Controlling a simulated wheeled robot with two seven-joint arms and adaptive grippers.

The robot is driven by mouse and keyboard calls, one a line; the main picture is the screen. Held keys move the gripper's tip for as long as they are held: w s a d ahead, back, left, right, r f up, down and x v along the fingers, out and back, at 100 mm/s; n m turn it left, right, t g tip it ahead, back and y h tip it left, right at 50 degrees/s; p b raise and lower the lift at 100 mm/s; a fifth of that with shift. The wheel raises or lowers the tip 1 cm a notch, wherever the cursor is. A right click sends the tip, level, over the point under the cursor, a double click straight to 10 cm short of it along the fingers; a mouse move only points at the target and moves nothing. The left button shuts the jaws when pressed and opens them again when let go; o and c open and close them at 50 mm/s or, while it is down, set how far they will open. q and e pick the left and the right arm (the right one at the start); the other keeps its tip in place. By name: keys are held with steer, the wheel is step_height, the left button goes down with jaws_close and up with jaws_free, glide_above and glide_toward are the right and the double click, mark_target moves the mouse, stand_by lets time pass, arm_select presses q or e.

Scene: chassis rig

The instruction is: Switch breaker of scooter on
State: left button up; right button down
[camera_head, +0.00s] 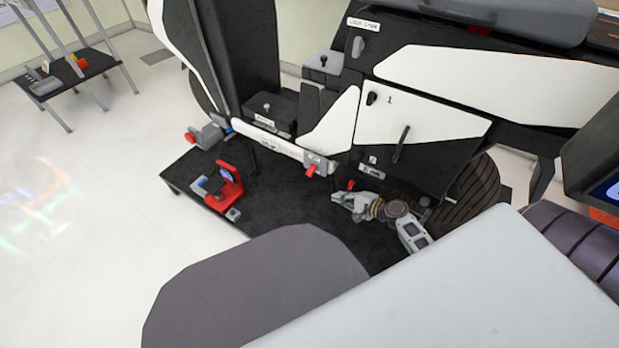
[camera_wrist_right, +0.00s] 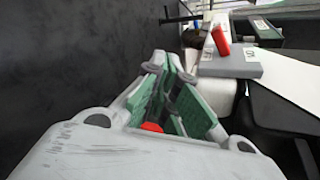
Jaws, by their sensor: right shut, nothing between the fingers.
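The black-and-white scooter (camera_head: 425,120) stands on a dark platform. A grey box with a red lever (camera_head: 315,165) sits at its lower side edge; I cannot tell for sure that this is the breaker. In the right wrist view a red lever (camera_wrist_right: 222,40) stands out from a grey labelled box (camera_wrist_right: 232,63), ahead and to the right of the fingers. My right gripper (camera_head: 337,198) is shut and empty, low beside the scooter, below and right of the box and apart from it. Its green-padded fingers also show in the wrist view (camera_wrist_right: 172,68). My left gripper is not in view.
Another grey box with a red end (camera_head: 205,135) is farther left along the scooter. A red stand (camera_head: 228,185) with a dark round face rests on the dark platform (camera_head: 285,205). A small table (camera_head: 75,80) stands far left. The floor at left is clear.

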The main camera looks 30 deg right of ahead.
mark_target(311, 171)
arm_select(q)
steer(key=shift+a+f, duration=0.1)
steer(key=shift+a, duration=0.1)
arm_select(e)
steer(key=shift+w+d+r+m+t, duration=0.1)
steer(key=shift+w+r+m+t, duration=0.15)
steer(key=shift+m, duration=1.1)
steer(key=shift+w+d+r+m+t, duration=0.15)
steer(key=shift+w+m, duration=0.2)
steer(key=shift+m, duration=0.95)
steer(key=shift+w+r+m+t, duration=0.2)
steer(key=shift+w+m, duration=0.1)
steer(key=shift+m, duration=1.05)
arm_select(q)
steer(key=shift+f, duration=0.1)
arm_select(e)
steer(key=shift+w, duration=0.1)
